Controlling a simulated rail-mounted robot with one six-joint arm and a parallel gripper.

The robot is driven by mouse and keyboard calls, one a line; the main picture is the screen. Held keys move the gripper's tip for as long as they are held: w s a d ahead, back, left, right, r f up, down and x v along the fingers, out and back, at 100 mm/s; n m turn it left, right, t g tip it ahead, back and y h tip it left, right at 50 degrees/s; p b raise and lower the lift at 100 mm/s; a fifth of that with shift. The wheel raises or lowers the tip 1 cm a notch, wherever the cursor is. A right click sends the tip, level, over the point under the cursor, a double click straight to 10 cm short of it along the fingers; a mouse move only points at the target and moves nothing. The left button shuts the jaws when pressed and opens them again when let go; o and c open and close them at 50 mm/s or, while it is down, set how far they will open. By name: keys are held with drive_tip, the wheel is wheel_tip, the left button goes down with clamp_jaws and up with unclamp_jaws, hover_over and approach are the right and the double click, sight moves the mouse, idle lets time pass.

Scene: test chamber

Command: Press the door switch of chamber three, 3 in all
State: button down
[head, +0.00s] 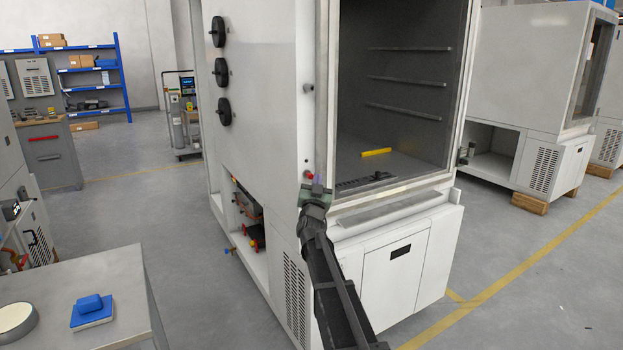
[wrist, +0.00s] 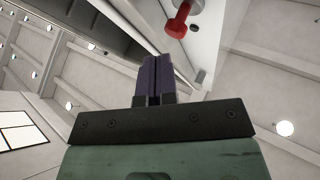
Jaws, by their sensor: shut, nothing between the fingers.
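The white chamber (head: 265,120) fills the middle of the head view, its front open. My gripper (head: 318,181) is at the lower left corner of its front opening, with its dark purple fingers pointing up. In the wrist view my gripper (wrist: 156,60) is shut and empty. A red knob (wrist: 178,22) on a pale mount is just beyond the fingertips, with a visible gap. A small red part (head: 308,176) shows beside the fingers in the head view. A small grey stub (wrist: 200,75) is to the right of the fingers. I cannot tell which part is the door switch.
A yellow bar (head: 376,152) lies on the chamber floor inside. A grey table (head: 120,270) with a blue block (head: 90,304) stands at the lower left. Another chamber (head: 530,70) stands at the right. The floor between them is clear.

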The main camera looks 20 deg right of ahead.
drive_tip(key=s, duration=0.5)
drive_tip(key=shift+d, duration=0.3)
idle(2.4)
drive_tip(key=s, duration=0.3)
drive_tip(key=shift+s+d, duration=0.2)
drive_tip(key=shift+s, duration=0.15)
drive_tip(key=shift+w, duration=0.1)
drive_tip(key=w, duration=0.8)
drive_tip(key=shift+w+a, duration=0.3)
drive_tip(key=shift+a, duration=0.15)
